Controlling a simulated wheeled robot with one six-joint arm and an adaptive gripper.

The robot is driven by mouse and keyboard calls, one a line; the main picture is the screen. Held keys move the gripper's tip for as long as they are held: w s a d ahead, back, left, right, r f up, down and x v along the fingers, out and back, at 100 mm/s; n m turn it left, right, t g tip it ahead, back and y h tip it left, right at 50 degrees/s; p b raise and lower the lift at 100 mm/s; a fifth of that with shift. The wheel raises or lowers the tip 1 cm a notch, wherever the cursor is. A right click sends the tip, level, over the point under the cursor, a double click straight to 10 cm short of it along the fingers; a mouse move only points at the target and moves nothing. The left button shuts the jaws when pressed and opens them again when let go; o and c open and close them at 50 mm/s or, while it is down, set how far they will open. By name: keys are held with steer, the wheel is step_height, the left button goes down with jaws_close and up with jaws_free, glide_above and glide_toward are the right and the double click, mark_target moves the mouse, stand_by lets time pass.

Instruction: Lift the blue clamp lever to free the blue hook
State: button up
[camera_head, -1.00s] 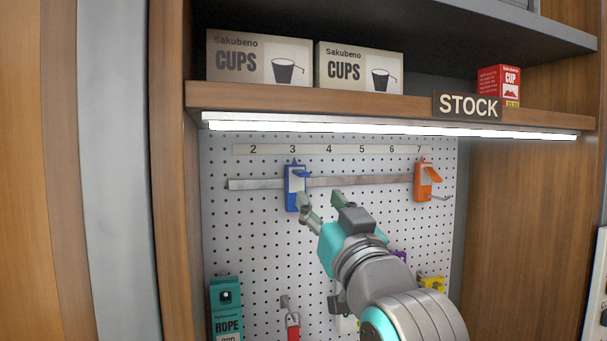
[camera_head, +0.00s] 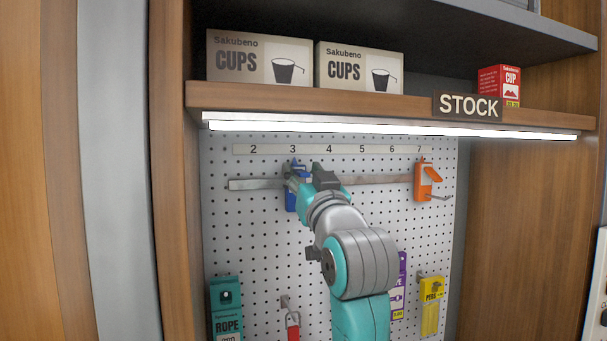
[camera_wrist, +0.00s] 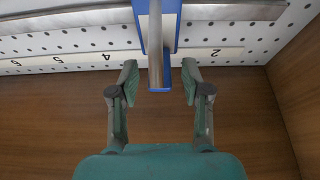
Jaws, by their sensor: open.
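The blue clamp (camera_head: 290,201) sits on the grey rail under the number 3, now partly covered by my gripper (camera_head: 309,180) in the head view. In the wrist view, which is upside down, the blue clamp body (camera_wrist: 172,22) is at top centre. A grey metal rod (camera_wrist: 155,50) sticks out from it toward the camera. My gripper (camera_wrist: 160,82) is open, one finger on each side of the rod's end, with gaps on both sides. The blue lever cannot be told apart clearly from the body and rod.
The grey rail (camera_head: 245,184) crosses the pegboard. An orange clamp (camera_head: 424,180) with a raised lever and metal hook sits at its right end. The lit shelf edge (camera_head: 380,129) overhangs above. Hanging packs, including a teal rope pack (camera_head: 226,305), are below.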

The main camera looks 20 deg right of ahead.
jaws_close()
steer(key=shift+r, duration=0.15)
steer(key=shift+w+r+g, duration=0.1)
steer(key=shift+r+g, duration=0.25)
steer(key=shift+g, duration=0.55)
steer(key=shift+w+r+g, duration=0.1)
steer(key=shift+r+g, duration=0.1)
steer(key=shift+g, duration=0.5)
steer(key=shift+w+r+g, duration=0.1)
steer(key=shift+r+g, duration=0.05)
steer(key=shift+g, duration=0.55)
jaws_free()
